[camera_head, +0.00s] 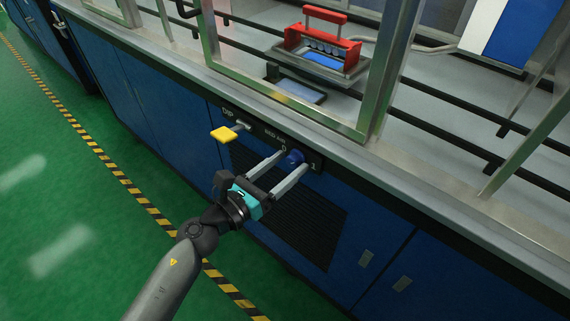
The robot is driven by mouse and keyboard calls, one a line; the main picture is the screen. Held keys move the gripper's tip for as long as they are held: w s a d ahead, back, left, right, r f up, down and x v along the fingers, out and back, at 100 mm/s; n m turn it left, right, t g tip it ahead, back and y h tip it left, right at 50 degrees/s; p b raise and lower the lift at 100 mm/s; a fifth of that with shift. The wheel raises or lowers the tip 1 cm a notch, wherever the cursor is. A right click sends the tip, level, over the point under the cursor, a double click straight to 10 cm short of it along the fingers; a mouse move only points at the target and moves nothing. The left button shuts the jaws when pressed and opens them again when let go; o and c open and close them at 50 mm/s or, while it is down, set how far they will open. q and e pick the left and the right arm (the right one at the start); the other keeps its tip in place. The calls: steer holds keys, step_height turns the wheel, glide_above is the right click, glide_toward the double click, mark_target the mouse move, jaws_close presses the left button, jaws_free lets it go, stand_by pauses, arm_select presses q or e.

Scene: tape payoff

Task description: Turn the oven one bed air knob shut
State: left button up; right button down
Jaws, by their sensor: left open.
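The blue bed air knob (294,157) is on the dark control strip (262,131) of the blue cabinet front, beside a "BED AIR" label with a 0 and a 1 mark. My left gripper (283,166) is open, with one finger on each side of the knob. I cannot tell whether the fingers touch it. The knob's exact turn position is too small to tell. My right gripper is not in view.
A vent grille (300,215) is below. The metal frame (290,105) and counter edge (425,200) are above. A red-handled fixture (322,40) stands on the bench. Green floor lies left.

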arm_select(q)
jaws_close()
stand_by(0.6)
